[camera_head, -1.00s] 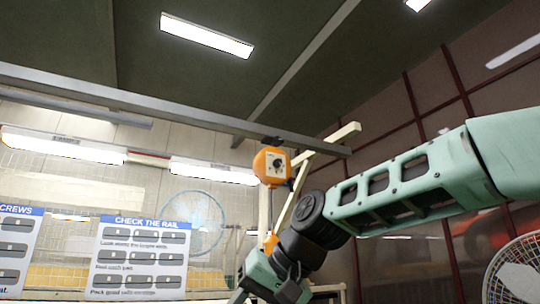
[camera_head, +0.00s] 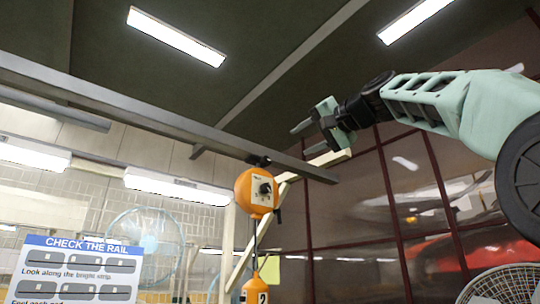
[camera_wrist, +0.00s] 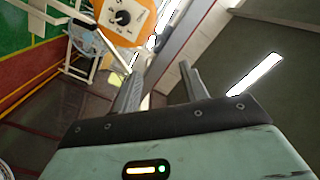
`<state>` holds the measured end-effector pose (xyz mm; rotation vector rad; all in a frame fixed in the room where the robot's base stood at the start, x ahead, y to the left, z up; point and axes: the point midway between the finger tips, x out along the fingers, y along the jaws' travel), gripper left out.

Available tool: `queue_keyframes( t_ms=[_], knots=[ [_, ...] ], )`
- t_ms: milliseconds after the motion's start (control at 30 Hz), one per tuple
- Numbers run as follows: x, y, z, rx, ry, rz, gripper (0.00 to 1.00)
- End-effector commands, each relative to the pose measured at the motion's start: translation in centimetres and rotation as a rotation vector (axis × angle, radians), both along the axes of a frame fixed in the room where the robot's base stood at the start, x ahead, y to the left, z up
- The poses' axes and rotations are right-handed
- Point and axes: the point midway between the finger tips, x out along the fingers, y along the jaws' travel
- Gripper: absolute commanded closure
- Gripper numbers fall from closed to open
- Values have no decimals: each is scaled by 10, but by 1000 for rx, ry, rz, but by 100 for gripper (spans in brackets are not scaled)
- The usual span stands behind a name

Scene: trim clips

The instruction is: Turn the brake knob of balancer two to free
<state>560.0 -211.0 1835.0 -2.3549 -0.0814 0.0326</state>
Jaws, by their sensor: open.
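The orange balancer (camera_head: 245,190) hangs from the grey overhead rail, with a dark brake knob (camera_head: 265,188) on a pale plate on its face. A lower orange part marked 2 (camera_head: 255,291) hangs below it on a line. My gripper (camera_head: 296,139) is up and to the right of the balancer, apart from it, open and empty. In the wrist view the balancer (camera_wrist: 104,10) shows at the top, with its knob (camera_wrist: 122,17) beyond and left of my open fingers (camera_wrist: 160,80). The markings around the knob are too small to read.
The grey rail (camera_head: 130,108) crosses above the balancer, and a cream beam (camera_head: 320,160) passes close below my gripper. A sign (camera_head: 75,268) headed "CHECK THE RAIL" stands at lower left. A blue fan (camera_head: 147,238) is behind. Open air lies between my gripper and the balancer.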

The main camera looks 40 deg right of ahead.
Motion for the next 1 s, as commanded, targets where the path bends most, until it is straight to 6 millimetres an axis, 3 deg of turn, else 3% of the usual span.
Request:
queue_keyframes(
  t_ms=[200, 500, 700, 1000],
  knots=[
    [48, 2, 2, 2, 4, 0, 56],
    [106, 7, 3, 0, 4, 1, 56],
    [127, 9, 2, 0, 1, 0, 56],
    [133, 9, 0, -1, 1, -1, 56]
  ],
)
